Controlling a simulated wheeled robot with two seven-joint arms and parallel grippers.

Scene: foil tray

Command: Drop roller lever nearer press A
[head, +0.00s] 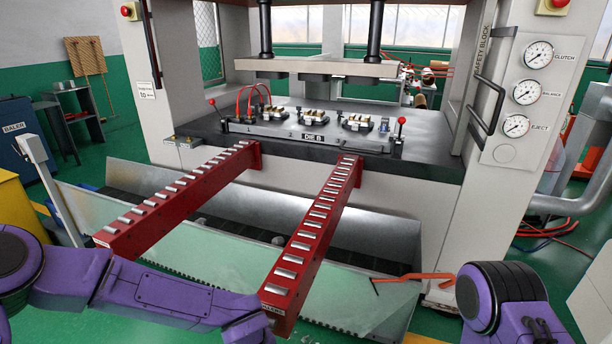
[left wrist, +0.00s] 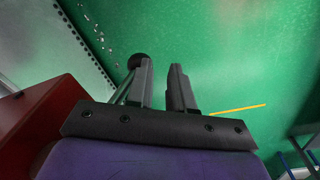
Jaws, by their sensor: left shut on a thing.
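In the left wrist view, a lever with a round dark knob (left wrist: 138,60) and a thin rod shows at my left gripper's fingers (left wrist: 163,80), beside a red rail (left wrist: 35,120). The gripper is shut on the lever; its exact contact is partly hidden by the finger. In the head view, two red roller rails run out from the press bed: the left rail (head: 170,212) and the right rail (head: 318,245). My right gripper is not visible.
The press bed holds a die marked DIE B (head: 312,138), with red-knobbed levers (head: 212,102) (head: 402,120) at either side. An orange hooked rod (head: 415,277) shows near my right arm. A metal chute (head: 130,235) lies below the rails. Green floor is open beneath my left gripper.

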